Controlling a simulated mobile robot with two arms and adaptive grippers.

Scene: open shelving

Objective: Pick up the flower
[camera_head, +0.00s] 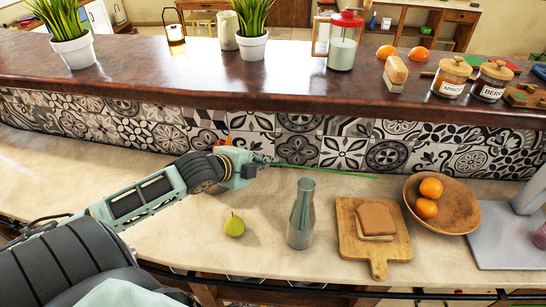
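The flower lies on the pale lower counter near the tiled wall. Its thin green stem (325,171) runs to the right, and an orange-red part that looks like its bloom (224,143) shows behind my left gripper. My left gripper (268,162) reaches in from the left, with its fingertips at the near end of the visible stem. The middle of the flower is hidden by the gripper. I cannot tell whether the fingers are closed on it. My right gripper is not in view.
A glass bottle (301,215) stands just in front of the stem, with a pear (234,225) to its left. A cutting board (379,266) with bread and a wooden bowl (455,208) with oranges are to the right. The raised dark shelf (180,75) overhangs behind.

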